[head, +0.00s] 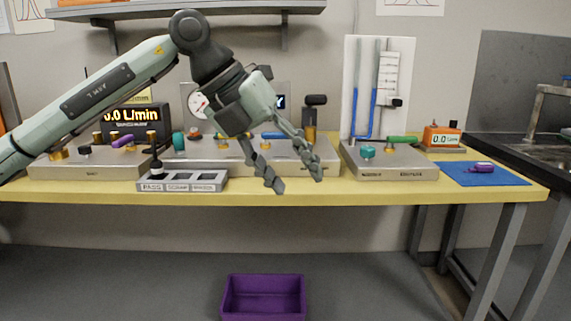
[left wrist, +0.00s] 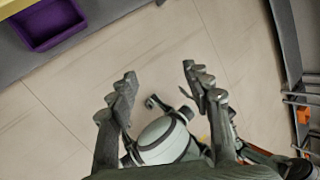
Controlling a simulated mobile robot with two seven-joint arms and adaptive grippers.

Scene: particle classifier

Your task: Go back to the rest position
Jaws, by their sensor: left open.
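My left gripper (head: 293,184) hangs open and empty in front of the middle of the yellow bench (head: 400,196), fingers pointing down and to the right. Its fingers stand apart in the left wrist view (left wrist: 160,85), with nothing between them but floor and parts of my own body farther down. My left arm comes in from the left, raised above the bench. It hides part of the equipment behind it. My right gripper does not show clearly in either view.
A purple bin (head: 262,298) stands below the bench. A grey tray (head: 182,181) holds a dark-topped item at its left end. Valve panels (head: 390,160) line the bench. A purple item (head: 481,168) lies on a blue mat (head: 510,179). A sink (head: 548,147) is at the right.

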